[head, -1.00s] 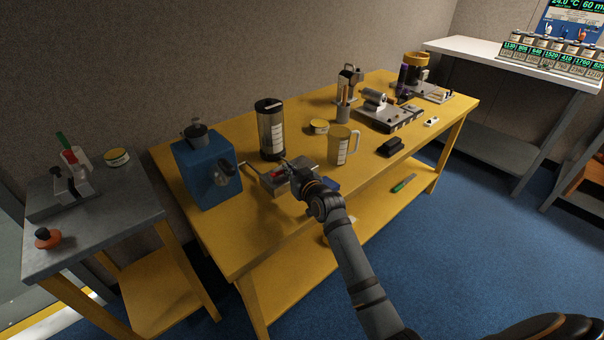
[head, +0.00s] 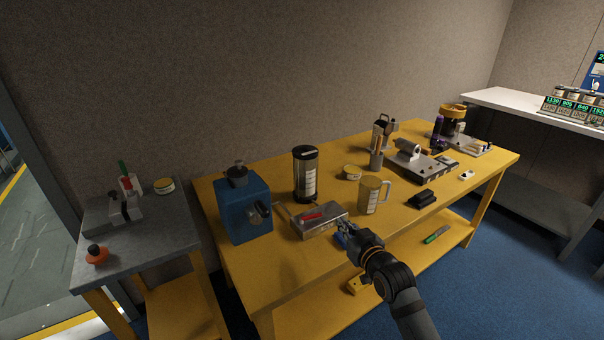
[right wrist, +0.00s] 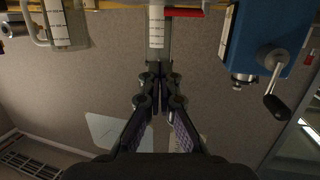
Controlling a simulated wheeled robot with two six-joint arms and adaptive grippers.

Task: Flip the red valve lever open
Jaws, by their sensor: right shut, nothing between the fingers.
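The red valve lever (head: 312,216) lies low along the top of a silver metal box on the yellow bench. Whether its valve is open I cannot tell. Red also shows at the top edge of the right wrist view (right wrist: 186,12). My right gripper (head: 344,227) is at the box's right front corner, beside the lever and apart from it. In the right wrist view its fingers (right wrist: 160,78) are together with nothing between them. My left gripper is not in view.
A blue crank box (head: 240,208) stands left of the metal box on the yellow bench (head: 275,262). A grey side table (head: 150,235) is at left.

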